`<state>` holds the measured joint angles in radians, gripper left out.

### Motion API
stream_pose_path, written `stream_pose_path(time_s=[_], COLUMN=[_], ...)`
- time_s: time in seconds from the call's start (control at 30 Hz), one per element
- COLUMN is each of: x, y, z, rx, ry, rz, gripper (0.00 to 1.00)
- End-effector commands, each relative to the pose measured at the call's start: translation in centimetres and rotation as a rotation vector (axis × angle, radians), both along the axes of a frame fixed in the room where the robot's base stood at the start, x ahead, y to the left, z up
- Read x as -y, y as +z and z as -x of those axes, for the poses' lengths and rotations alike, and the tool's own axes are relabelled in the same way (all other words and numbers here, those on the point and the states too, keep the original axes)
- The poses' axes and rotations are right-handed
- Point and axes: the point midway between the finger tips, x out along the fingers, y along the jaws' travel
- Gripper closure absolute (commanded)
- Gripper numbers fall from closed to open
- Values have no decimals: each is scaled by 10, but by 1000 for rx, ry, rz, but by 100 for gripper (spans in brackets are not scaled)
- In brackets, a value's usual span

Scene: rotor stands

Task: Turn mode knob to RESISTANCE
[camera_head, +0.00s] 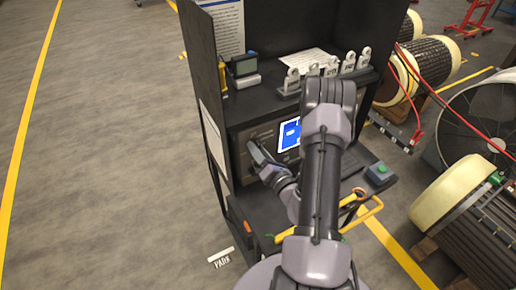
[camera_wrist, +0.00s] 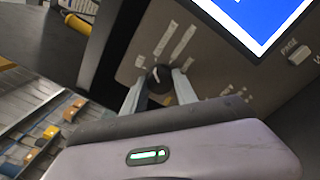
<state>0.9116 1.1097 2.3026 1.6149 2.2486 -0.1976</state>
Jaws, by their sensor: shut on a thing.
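The mode knob (camera_wrist: 159,79) is a small dark round knob with a light pointer mark on the grey instrument panel, seen in the wrist view. My gripper (camera_wrist: 159,90) has its two light grey fingers shut on the knob, one on each side. Pale label strips sit on the panel above and around the knob; their words are too blurred to read. In the head view my gripper (camera_head: 252,147) reaches the left part of the panel (camera_head: 243,165), and it hides the knob there.
A lit blue screen (camera_head: 290,134) is right of the knob, partly behind my arm. A shelf above holds a small meter (camera_head: 243,67) and several grey tagged clamps (camera_head: 331,66). A green button box (camera_head: 381,172) sits at the right. Open floor lies left of the cart.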

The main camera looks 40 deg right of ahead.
Motion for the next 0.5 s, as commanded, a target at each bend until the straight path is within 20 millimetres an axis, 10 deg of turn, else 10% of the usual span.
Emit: stream_pose_path(time_s=[0.5], x=[0], y=[1], z=[-1], rx=[38], ry=[2], rz=[-147], gripper=[100])
